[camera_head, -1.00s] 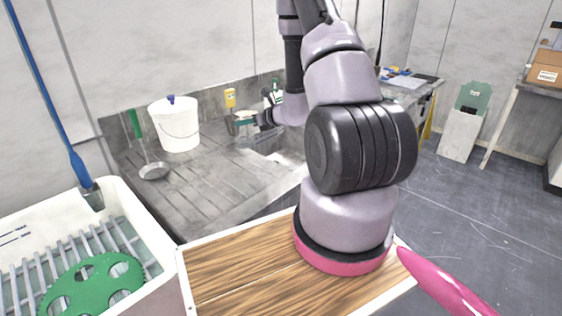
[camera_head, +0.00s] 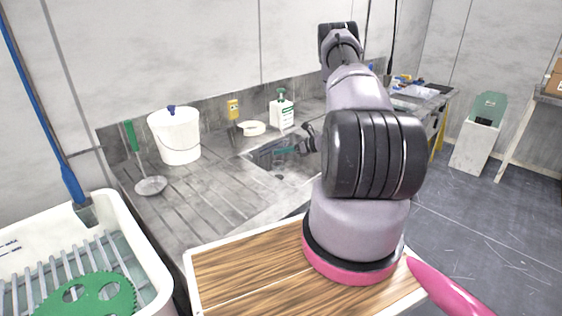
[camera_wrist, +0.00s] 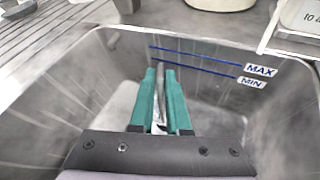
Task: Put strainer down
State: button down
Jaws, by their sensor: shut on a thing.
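My gripper (camera_wrist: 162,78) is shut on a thin grey metal piece (camera_wrist: 158,118) between its teal fingers. Most of that piece is hidden, so I cannot tell whether it is the strainer. In the head view my gripper (camera_head: 284,152) is low at the sink basin (camera_head: 270,171). The wrist view shows the basin's walls around it, with blue MAX and MIN lines.
A white bucket (camera_head: 178,140), a yellow bottle (camera_head: 233,109), a low white dish (camera_head: 252,128) and a white pump bottle (camera_head: 282,112) stand along the backsplash. A white tub (camera_head: 140,235) with a green disc (camera_head: 85,296) is front left. The drainboard's front is clear.

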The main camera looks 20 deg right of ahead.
aim_at(281, 165)
jog(key=shift+f, duration=1.8)
jog(key=shift+f, duration=0.1)
jog(key=c, duration=0.9)
grip_release()
